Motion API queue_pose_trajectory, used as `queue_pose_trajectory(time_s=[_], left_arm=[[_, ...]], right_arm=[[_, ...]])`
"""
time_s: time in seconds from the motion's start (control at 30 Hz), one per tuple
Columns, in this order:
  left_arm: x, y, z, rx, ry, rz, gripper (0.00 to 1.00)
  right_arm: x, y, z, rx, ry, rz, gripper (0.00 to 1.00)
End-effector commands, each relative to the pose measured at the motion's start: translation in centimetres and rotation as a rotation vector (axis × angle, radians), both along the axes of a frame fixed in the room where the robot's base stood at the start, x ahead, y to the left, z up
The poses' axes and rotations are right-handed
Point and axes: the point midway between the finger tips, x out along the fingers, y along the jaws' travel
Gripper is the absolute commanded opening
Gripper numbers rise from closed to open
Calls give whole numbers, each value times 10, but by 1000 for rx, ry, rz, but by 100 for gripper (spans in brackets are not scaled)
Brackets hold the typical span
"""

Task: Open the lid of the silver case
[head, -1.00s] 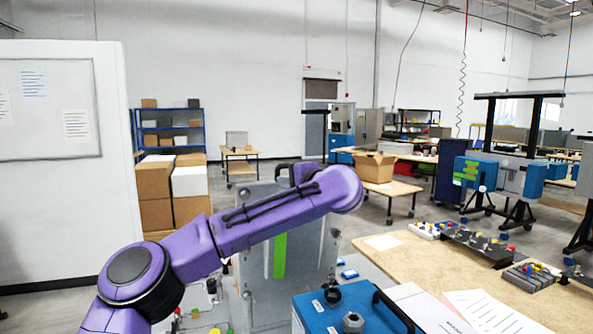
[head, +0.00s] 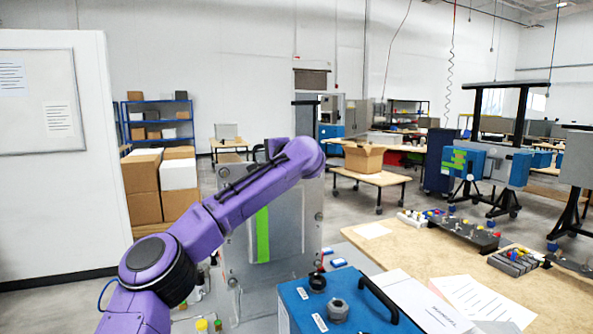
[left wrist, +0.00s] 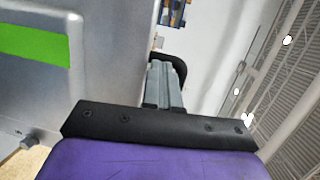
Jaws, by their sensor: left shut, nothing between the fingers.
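The silver case (head: 285,222) stands upright in the middle of the head view, with a bright green stripe (head: 262,234) down its face. My purple left arm crosses in front of its upper part. A dark piece shows at the case's top edge, partly behind the arm. In the left wrist view the case's grey face (left wrist: 35,80) and green stripe fill the left side. My left gripper (left wrist: 165,75) is shut and empty beside the case. A black curved part (left wrist: 180,65) shows right behind the fingertips; I cannot tell whether they touch it. No open lid is visible.
A blue box (head: 350,292) with a black handle is at the front, right of the case. A wooden table (head: 410,258) with papers and control parts lies to the right. Cartons (head: 142,188) and a blue shelf (head: 158,107) stand at back left. A white partition fills the left.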

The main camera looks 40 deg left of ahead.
Motion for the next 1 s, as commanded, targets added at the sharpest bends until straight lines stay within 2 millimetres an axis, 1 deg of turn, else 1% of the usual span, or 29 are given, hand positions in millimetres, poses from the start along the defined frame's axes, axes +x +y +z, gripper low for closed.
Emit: queue_pose_trajectory(time_s=[0.03,0.1,0.37,0.47,0.57,0.67,0.7,0.8,0.9,1.0], left_arm=[[-4,11,0,0,-1,12,0],[-6,17,1,0,-1,17,0],[-6,16,2,0,-1,17,0],[-6,12,-1,1,-1,14,0],[-7,-3,-5,1,-3,11,0],[-13,-26,-10,1,-5,12,0],[-17,-37,-1,4,-5,12,0],[-26,-63,10,4,-6,12,0],[-33,-85,19,3,-4,12,0],[-38,-101,26,3,-1,13,0]], right_arm=[[0,0,-1,1,-1,0,43],[0,0,-1,1,-1,0,43],[1,0,-1,0,-1,0,43],[1,0,-6,0,-1,0,43],[1,0,-23,0,-1,0,43],[1,0,-49,0,-1,0,43],[0,0,-51,1,-1,0,43],[0,0,-63,0,-1,0,43],[0,0,-71,0,-1,0,43],[1,0,-75,0,-1,0,43]])
